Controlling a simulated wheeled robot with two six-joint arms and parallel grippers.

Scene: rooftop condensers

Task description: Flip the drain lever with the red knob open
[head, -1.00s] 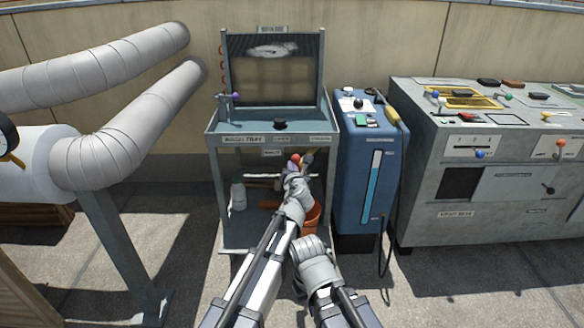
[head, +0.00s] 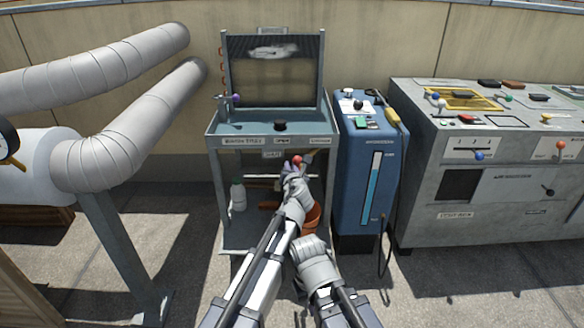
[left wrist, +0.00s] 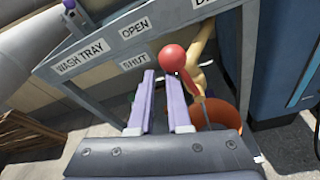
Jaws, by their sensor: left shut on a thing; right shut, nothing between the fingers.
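The drain lever's red knob (head: 297,160) shows below the front rim of the wash tray bench (head: 215,128). In the left wrist view the red knob (left wrist: 173,57) is large, at the tip of the right-hand finger, with its rod running down to the right. My left gripper (head: 294,170) is at the lever, shut on it; the exact contact is hard to see. Its purple fingers (left wrist: 162,100) show a gap between them. An OPEN label (left wrist: 133,29) and a SHUT label (left wrist: 134,62) are left of the knob. My right gripper (head: 308,246) is shut and empty, lower down.
An orange bucket (head: 313,217) and a white bottle (head: 238,195) stand on the bench's lower shelf. A blue machine (head: 358,190) is close on the right, with a grey console (head: 420,165) beyond. Large pipes (head: 110,150) are at left.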

